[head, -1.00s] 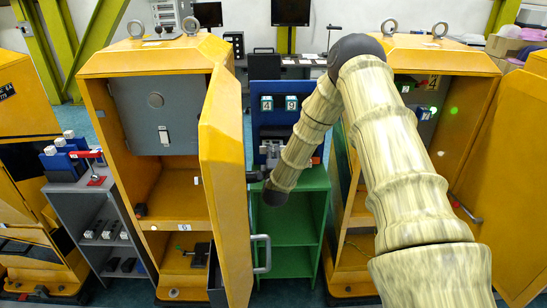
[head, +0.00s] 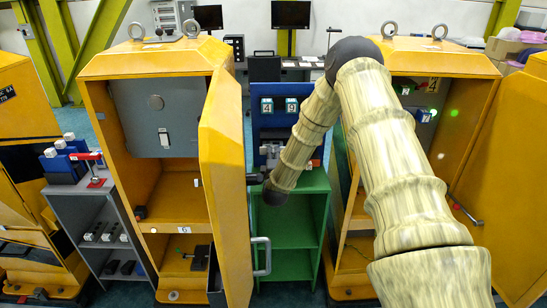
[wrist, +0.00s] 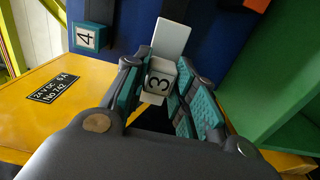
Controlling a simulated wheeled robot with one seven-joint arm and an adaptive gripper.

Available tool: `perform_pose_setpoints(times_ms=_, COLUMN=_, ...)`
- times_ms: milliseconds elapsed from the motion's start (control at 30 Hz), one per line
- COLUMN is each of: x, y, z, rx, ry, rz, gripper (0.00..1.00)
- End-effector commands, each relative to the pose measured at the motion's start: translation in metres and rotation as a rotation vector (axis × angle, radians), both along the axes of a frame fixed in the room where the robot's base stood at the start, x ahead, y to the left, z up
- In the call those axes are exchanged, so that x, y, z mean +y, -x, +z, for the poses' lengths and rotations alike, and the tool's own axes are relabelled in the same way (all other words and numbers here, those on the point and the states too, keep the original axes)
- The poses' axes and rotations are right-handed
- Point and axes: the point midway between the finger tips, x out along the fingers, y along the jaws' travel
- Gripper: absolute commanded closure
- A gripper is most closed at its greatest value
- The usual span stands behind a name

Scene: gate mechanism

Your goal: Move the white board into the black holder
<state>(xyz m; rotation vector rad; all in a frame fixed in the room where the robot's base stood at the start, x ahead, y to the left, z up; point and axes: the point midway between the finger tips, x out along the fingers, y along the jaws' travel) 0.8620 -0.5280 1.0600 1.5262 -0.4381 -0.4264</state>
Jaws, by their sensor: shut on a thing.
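The white board (wrist: 173,38) shows in the wrist view as a pale flat plate, with a white block marked 3 (wrist: 159,82) at its near end. My gripper (wrist: 158,88) is shut on this block between its teal-padded fingers, and the plate sticks out beyond them toward a dark blue panel. In the head view my gripper (head: 256,178) is dark and small, at the open yellow door's edge in front of the green shelf; the board cannot be made out there. I cannot pick out the black holder with certainty in either view.
The blue panel (head: 262,127) carries blocks marked 4 and 9; the 4 block (wrist: 87,37) also shows in the wrist view. The yellow door (head: 224,175) stands close left of my gripper. A green shelf (head: 290,184) lies below. A second open yellow cabinet (head: 468,115) stands right.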

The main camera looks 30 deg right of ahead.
Motion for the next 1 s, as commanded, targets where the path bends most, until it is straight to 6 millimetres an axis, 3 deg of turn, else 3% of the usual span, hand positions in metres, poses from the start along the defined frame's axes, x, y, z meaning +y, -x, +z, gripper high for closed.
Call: perform_pose_setpoints(times_ms=1000, x=-0.021, y=-0.033, z=-0.001, rx=-0.001, ry=0.001, rz=-0.001, gripper=0.98)
